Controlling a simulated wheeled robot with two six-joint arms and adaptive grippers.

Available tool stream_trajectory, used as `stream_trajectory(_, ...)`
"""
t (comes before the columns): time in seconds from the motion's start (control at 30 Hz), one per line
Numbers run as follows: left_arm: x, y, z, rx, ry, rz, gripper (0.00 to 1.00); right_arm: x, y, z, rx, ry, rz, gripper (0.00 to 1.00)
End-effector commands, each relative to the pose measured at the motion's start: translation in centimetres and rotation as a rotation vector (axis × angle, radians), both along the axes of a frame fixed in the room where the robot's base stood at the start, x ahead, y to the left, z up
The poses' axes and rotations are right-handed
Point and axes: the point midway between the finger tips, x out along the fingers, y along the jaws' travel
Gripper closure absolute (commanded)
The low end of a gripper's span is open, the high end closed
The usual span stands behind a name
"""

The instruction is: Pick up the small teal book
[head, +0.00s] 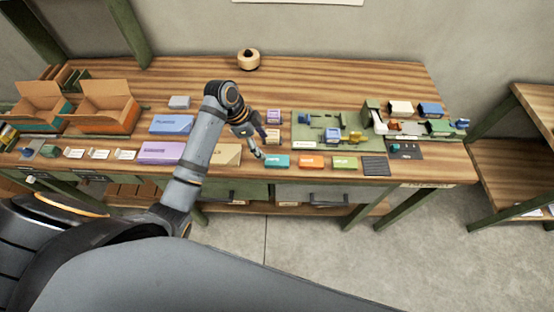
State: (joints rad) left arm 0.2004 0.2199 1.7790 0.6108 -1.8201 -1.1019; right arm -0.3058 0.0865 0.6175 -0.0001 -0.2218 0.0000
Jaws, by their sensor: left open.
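The small teal book (277,161) lies flat near the front edge of the wooden table. It is at the left end of a row with an orange one (311,162) and a green one (345,163). My left gripper (262,147) is open, just behind and to the left of the teal book, with its fingers angled down toward it. Whether a finger touches the book is too small to tell. My right gripper is not in view.
A tan flat box (228,154) and a purple box (160,153) lie left of the teal book. Small boxes (273,116) stand behind it. A green board (305,127) with small parts is at the right. Open cartons (106,107) stand at the left.

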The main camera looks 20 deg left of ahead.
Motion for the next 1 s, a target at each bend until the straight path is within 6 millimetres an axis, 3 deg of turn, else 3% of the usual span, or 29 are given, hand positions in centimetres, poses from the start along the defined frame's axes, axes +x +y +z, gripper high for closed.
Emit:
stream_trajectory(0.17, 0.2, -0.3, -0.2, -0.008, 0.0, -0.021, 0.31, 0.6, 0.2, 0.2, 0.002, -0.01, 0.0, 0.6)
stream_trajectory(0.4, 0.6, -1.8, -3.8, -0.008, -0.001, -0.019, 0.31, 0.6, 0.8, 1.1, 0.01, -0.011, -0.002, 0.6)
stream_trajectory(0.67, 0.9, -2.2, -5.0, -0.006, 0.0, -0.018, 0.31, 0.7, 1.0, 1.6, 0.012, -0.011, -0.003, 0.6)
stream_trajectory(0.83, 1.7, -3.3, -7.1, -0.008, 0.001, -0.018, 0.31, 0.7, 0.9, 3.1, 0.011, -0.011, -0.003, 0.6)
stream_trajectory(1.0, 1.9, -3.9, -9.3, -0.006, -0.001, -0.017, 0.31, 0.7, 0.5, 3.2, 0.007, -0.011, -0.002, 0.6)
